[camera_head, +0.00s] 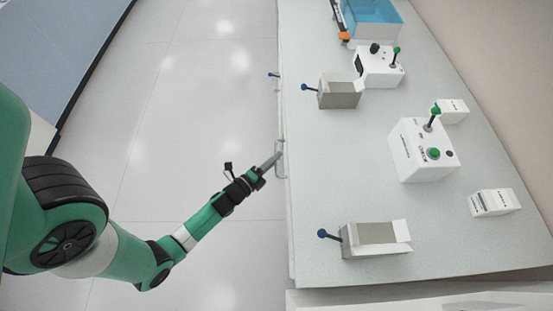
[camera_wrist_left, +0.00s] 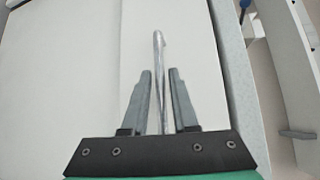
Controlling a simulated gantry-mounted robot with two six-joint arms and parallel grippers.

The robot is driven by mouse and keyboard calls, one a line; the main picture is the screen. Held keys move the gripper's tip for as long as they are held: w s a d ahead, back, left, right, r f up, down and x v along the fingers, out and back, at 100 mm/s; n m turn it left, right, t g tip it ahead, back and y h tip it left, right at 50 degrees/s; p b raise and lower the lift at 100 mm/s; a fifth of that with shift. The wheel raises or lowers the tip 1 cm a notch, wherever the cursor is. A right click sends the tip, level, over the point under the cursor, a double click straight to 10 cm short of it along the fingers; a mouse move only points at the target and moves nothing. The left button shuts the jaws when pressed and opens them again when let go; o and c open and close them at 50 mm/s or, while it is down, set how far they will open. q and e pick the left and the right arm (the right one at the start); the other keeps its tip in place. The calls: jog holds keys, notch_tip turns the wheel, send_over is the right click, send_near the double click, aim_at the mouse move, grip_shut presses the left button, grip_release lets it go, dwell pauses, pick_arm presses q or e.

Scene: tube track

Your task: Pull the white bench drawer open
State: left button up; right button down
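The white bench drawer has a metal bar handle (camera_head: 281,160) on the bench's left side in the head view. The drawer front (camera_wrist_left: 190,45) shows as a plain white panel in the left wrist view, close to the bench edge. My left gripper (camera_head: 272,162) is at the handle. In the left wrist view the handle (camera_wrist_left: 158,45) runs between the two grey fingers of my left gripper (camera_wrist_left: 161,74). A narrow gap shows on each side, so the fingers are open around the bar. My right gripper is not in view.
The bench top (camera_head: 330,180) carries a white control box (camera_head: 408,160), another white device (camera_head: 380,72), two grey blocks (camera_head: 340,95) (camera_head: 372,235) with blue-knobbed levers, and small white boxes (camera_head: 495,202). A blue container (camera_head: 372,18) stands at the back. The floor (camera_head: 190,110) left of the bench is clear.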

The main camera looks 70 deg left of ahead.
pick_arm(q)
jog(key=shift+w+a+f, duration=0.1)
jog(key=shift+w+a, duration=0.15)
jog(key=shift+w, duration=0.25)
grip_shut()
dwell(1.1)
